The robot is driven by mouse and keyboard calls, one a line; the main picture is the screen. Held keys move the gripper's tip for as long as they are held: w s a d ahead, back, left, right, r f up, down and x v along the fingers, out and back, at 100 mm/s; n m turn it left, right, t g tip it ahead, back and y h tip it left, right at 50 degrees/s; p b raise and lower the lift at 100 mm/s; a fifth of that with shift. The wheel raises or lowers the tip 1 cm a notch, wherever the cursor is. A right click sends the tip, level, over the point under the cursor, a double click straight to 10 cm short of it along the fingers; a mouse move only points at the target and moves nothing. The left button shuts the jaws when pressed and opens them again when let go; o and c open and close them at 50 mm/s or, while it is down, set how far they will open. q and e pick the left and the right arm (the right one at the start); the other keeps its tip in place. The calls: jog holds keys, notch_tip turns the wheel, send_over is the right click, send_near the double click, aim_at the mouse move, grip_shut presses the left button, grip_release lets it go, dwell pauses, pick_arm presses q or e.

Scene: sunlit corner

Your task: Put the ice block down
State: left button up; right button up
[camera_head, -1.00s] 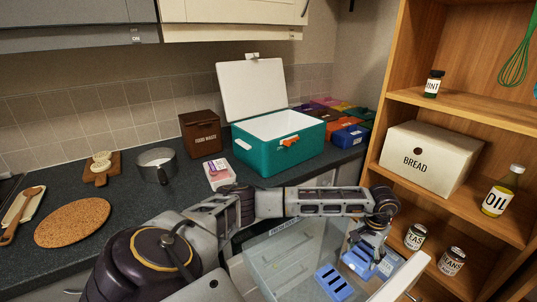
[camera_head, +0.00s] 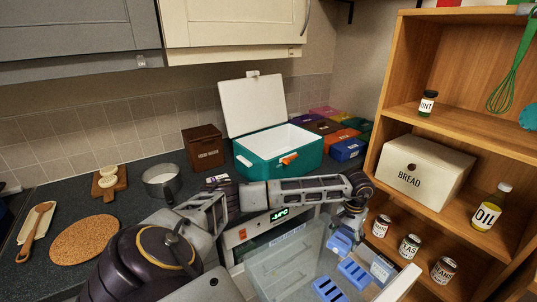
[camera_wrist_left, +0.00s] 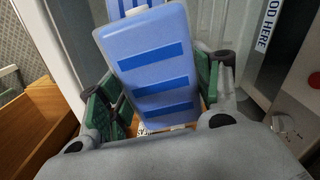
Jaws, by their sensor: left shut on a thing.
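The ice block (camera_head: 339,244) is blue with darker slots. My left gripper (camera_head: 348,226) is shut on it above the open freezer drawer (camera_head: 400,284). Two more slotted blue blocks lie lower in the drawer, one in the middle (camera_head: 355,272) and one nearer the front (camera_head: 329,289). Whether the held block touches anything below is hidden. My right gripper is not in view.
A translucent panel (camera_head: 285,268) stands left of the drawer, under the freezer's lit display (camera_head: 279,214). A wooden shelf (camera_head: 470,115) with a bread box (camera_head: 418,170) and cans (camera_head: 410,246) is close on the right. A teal cooler (camera_head: 262,155) stands open on the counter.

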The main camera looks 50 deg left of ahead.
pick_arm(q)
jog(key=s+a+r+m+p, duration=0.2)
jog(key=a+r+m+p, duration=0.2)
jog(key=a+r+m, duration=0.3)
jog(key=s+a+r+m+p, duration=0.3)
jog(key=a+r+m+p, duration=0.2)
jog(key=r+m, duration=1)
jog(key=a+r, duration=0.3)
jog(key=r, duration=0.4)
jog(key=shift+m, duration=0.4)
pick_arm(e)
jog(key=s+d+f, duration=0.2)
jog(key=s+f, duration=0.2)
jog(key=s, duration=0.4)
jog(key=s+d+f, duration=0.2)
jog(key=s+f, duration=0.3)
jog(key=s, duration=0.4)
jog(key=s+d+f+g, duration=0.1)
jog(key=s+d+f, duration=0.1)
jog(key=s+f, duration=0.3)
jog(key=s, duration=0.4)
